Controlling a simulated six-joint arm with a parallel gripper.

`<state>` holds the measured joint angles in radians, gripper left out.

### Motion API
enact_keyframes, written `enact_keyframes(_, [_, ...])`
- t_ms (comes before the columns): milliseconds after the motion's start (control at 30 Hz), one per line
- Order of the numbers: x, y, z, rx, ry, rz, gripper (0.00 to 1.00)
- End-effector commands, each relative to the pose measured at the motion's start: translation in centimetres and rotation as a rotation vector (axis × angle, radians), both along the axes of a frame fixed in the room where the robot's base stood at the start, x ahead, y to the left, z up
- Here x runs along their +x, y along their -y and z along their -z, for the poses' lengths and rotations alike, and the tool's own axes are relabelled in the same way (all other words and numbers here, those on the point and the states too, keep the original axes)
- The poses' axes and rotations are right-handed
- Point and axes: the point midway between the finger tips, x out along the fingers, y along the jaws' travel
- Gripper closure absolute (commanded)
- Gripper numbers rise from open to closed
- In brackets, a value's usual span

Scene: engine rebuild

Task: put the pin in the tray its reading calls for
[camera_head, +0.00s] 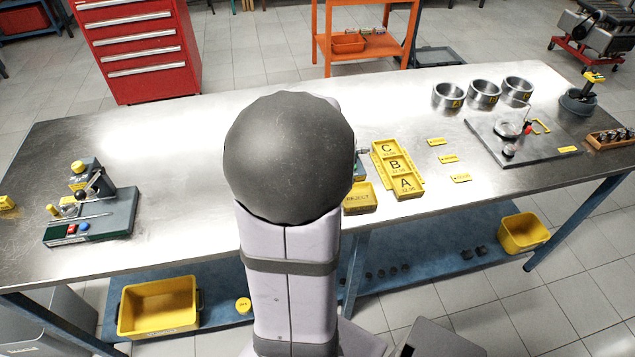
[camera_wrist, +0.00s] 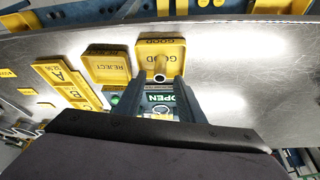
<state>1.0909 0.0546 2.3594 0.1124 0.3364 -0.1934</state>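My gripper (camera_wrist: 160,82) shows in the wrist view with its two dark fingers on either side of a small hollow metal pin (camera_wrist: 160,78). The fingertips appear to touch the pin, whose open end faces the camera. Just beyond it is the yellow GOOD tray (camera_wrist: 175,46), with the yellow REJECT tray (camera_wrist: 107,50) beside it. The A tray (camera_wrist: 58,77) and part of the B tray (camera_wrist: 77,97) lie further left. In the head view the A (camera_head: 407,185), B (camera_head: 396,166) and C (camera_head: 387,149) trays form a row beside the REJECT tray (camera_head: 358,198). My arm hides the gripper there.
A fixture (camera_head: 95,212) with coloured buttons stands on the bench's left. Metal cylinders (camera_head: 484,94), a dark plate (camera_head: 530,135) and a wooden pin rack (camera_head: 609,137) are at right. The bench's left-middle is clear.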

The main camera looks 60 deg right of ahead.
Motion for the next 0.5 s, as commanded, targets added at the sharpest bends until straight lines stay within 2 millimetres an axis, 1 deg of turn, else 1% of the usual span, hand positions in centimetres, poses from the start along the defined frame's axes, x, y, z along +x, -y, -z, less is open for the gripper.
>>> enact_keyframes(33, [-0.2, -0.2, -0.8, -0.004, 0.002, 0.001, 0.65])
enact_keyframes(300, [-1.0, -1.5, -4.5, -0.004, 0.002, 0.001, 0.65])
enact_keyframes(500, [-1.5, -2.2, -6.5, -0.003, 0.001, 0.001, 0.65])
